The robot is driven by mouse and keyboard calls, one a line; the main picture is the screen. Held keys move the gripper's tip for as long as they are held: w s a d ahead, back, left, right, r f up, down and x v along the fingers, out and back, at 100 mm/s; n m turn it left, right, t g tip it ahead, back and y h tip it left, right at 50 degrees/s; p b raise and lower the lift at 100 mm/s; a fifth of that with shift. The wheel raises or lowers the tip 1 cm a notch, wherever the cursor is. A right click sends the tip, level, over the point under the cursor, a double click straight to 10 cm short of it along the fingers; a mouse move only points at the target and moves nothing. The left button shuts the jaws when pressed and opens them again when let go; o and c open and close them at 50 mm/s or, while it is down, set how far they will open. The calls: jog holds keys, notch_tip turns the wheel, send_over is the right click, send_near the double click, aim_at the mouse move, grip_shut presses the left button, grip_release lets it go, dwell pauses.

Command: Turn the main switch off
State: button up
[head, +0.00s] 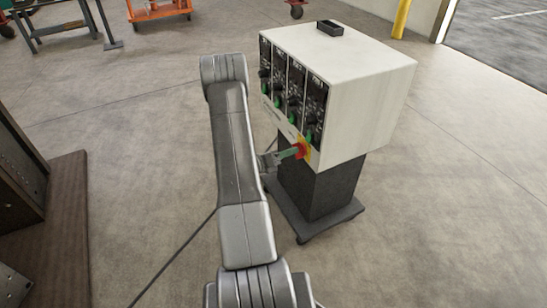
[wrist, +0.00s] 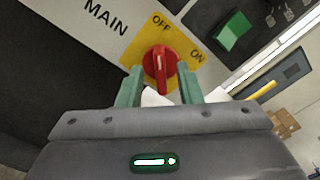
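The main switch is a red rotary knob (wrist: 160,68) on a yellow plate (wrist: 136,54) marked OFF and ON, beside the word MAIN. The knob's handle, with its white mark, lies upright in the wrist view and points roughly at OFF. My gripper (wrist: 160,88) has its two green fingers apart, one on each side of the knob. I cannot tell whether they touch it. In the head view my gripper (head: 288,154) reaches the red knob (head: 301,150) at the lower corner of the control box's front and partly hides it.
The white control box (head: 365,90) stands on a dark pedestal (head: 322,188) with a wide foot. Its front carries several dark panels with green switches; one green switch (wrist: 233,31) is near the plate. A small black tray (head: 330,28) lies on top. Floor around is mostly clear.

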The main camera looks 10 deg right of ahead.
jog(key=p+v, duration=0.1)
jog(key=v, duration=1.2)
jog(key=b+x, duration=0.1)
jog(key=x, duration=1.2)
jog(key=shift+d, duration=0.3)
jog(key=shift+w+a, duration=0.1)
